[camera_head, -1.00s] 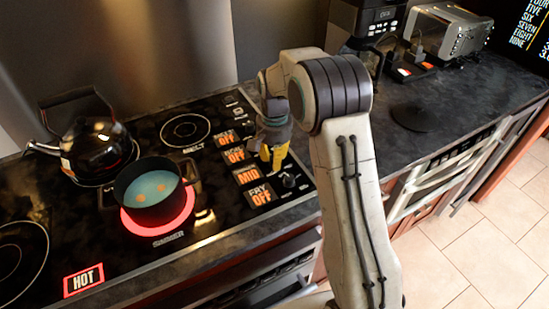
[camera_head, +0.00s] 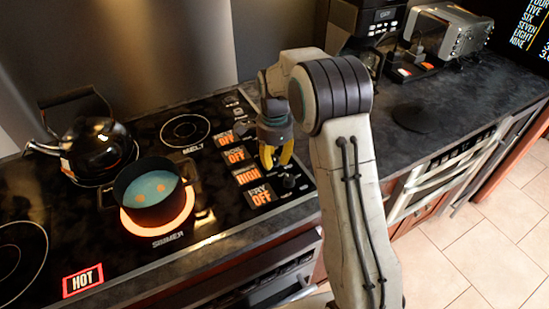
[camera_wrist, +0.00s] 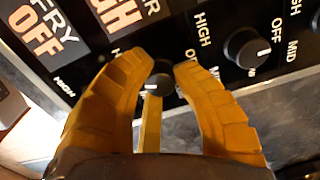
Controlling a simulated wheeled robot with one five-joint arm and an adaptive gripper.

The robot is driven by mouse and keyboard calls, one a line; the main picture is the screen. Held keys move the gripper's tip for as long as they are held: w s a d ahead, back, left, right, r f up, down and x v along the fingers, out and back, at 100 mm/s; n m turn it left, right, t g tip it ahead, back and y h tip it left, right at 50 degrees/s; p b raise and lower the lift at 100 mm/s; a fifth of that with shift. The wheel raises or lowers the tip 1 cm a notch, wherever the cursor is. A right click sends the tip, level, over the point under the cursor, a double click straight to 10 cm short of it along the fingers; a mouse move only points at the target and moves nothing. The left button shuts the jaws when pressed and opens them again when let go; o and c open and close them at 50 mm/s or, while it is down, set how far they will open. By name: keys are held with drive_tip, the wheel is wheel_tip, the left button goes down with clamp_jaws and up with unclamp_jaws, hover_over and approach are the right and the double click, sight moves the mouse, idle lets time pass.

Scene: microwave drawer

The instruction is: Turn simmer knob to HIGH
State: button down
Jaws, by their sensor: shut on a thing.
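The simmer knob (camera_wrist: 160,84) is a small dark knob with a pale pointer mark, between my yellow fingertips in the wrist view. My gripper (camera_head: 277,164) points down over the control panel and is shut on this knob; the fingers hide it in the head view. The simmer display (camera_head: 248,176) reads HIGH in orange. It also shows, partly cut off, in the wrist view (camera_wrist: 118,14). The simmer burner (camera_head: 125,222) glows orange-red under a dark pot (camera_head: 150,210) with bluish liquid in it.
The fry display (camera_head: 261,195) reads OFF, with the fry knob (camera_head: 289,181) close to my gripper. Another knob (camera_wrist: 247,46) stands to the right in the wrist view. A kettle (camera_head: 95,148) stands at the back left. A HOT sign (camera_head: 83,280) is lit at the front.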

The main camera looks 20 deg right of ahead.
sight(274, 157)
drive_tip(key=shift+s+f+m, duration=0.1)
drive_tip(key=shift+f+m, duration=0.05)
drive_tip(key=shift+m, duration=0.75)
drive_tip(key=c, duration=0.9)
unclamp_jaws()
drive_tip(key=shift+c, duration=0.2)
wheel_tip(274, 157, up, 12)
